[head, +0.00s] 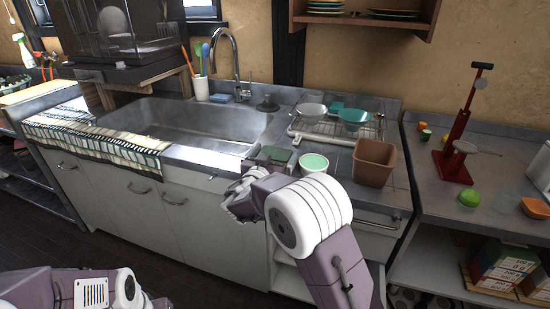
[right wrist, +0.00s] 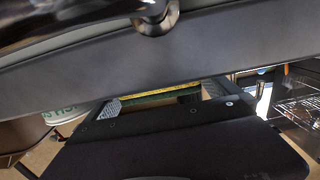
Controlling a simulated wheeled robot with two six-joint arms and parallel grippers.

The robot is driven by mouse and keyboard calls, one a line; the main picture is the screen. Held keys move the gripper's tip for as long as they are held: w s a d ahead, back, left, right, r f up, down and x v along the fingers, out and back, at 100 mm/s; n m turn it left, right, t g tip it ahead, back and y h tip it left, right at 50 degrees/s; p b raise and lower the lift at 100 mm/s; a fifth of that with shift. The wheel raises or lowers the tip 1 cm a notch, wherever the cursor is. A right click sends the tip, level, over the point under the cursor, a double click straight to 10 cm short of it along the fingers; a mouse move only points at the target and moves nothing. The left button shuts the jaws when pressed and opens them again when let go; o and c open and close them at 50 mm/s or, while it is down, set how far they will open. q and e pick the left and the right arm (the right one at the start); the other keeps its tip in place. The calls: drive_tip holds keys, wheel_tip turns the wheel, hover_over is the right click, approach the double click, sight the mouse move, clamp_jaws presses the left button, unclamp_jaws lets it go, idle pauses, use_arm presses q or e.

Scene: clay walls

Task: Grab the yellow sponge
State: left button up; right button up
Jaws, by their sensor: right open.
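A green-topped flat pad (head: 279,156) lies on the counter just right of the sink's front corner. In the right wrist view a yellow strip (right wrist: 160,92) with green beside it shows in the gap between dark gripper parts, which fits a yellow sponge with a green face. My right gripper (head: 258,172) is at the counter's front edge, close to the pad's left side. It is open; its fingertips are partly hidden by my arm. I cannot tell whether it touches the pad. My left arm shows at the lower left, with its gripper out of view.
A pale green-and-white cup (head: 314,165) stands close to the pad's right, then a brown pot (head: 374,162). Behind is a dish rack (head: 335,130) with bowls.

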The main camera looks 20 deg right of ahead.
sight(275, 153)
drive_tip(key=c, duration=1.1)
drive_tip(key=shift+r, duration=0.6)
drive_tip(key=shift+c, duration=0.2)
wheel_tip(275, 153, up, 3)
drive_tip(key=shift+f+p, duration=0.1)
drive_tip(key=shift+p, duration=0.45)
drive_tip(key=s+d+r, duration=0.6)
drive_tip(key=d+r, duration=0.1)
drive_tip(key=d, duration=0.3)
